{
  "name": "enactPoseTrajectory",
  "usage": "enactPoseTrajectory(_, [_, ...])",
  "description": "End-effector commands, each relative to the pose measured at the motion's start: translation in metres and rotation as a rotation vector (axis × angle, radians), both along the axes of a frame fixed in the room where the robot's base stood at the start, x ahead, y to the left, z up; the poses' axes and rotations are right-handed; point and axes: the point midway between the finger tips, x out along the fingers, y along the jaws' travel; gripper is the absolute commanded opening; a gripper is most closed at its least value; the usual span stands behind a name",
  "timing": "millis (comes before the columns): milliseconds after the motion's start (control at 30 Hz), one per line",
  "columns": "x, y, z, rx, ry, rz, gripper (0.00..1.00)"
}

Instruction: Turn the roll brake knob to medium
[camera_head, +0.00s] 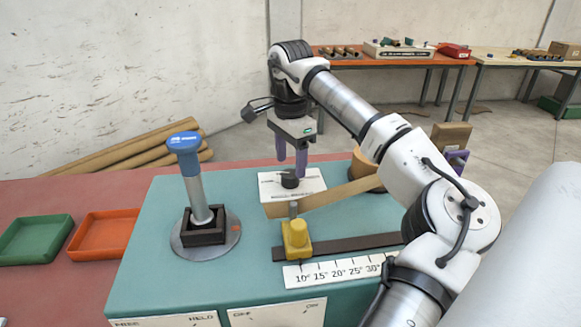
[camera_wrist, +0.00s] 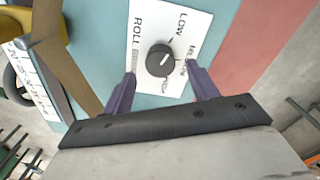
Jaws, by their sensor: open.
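The roll brake knob (camera_head: 290,181) is a small black round knob on a white label plate (camera_head: 309,187) on top of the teal machine. The plate (camera_wrist: 147,27) reads ROLL and LOW; the lettering at right and below is partly hidden or too small to read surely. My gripper (camera_head: 291,167) is open above the knob, fingers pointing down. In the wrist view its purple fingers (camera_wrist: 161,76) lie on either side of the knob, with no visible contact.
A brown paper strip (camera_head: 325,195) runs just in front of the plate to a roll behind my arm. A yellow block (camera_head: 296,238) and a blue-topped lever (camera_head: 195,180) stand nearby. Green (camera_head: 35,262) and orange (camera_head: 80,253) trays lie at left.

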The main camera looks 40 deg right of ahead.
Motion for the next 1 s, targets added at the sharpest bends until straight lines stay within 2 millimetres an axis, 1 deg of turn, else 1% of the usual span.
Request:
enactPoseTrajectory(33, [-0.001, 0.000, -0.008, 0.001, 0.002, 0.001, 0.59])
enactPoseTrajectory(100, [0.000, 0.000, -0.017, 0.001, 0.001, -0.001, 0.59])
enactPoseTrajectory(200, [0.000, 0.000, -0.025, 0.000, 0.001, 0.000, 0.59])
enactPoseTrajectory(333, [0.000, 0.000, -0.030, -0.001, 0.000, -0.001, 0.59])
enactPoseTrajectory(567, [0.000, 0.000, -0.031, -0.001, 0.000, -0.001, 0.59])
enactPoseTrajectory(667, [0.000, 0.000, -0.031, -0.001, 0.000, 0.000, 0.47])
enactPoseTrajectory(900, [0.000, 0.000, -0.031, -0.001, 0.001, 0.000, 0.16])
enactPoseTrajectory(1000, [0.000, 0.000, -0.031, -0.001, 0.001, -0.001, 0.14])
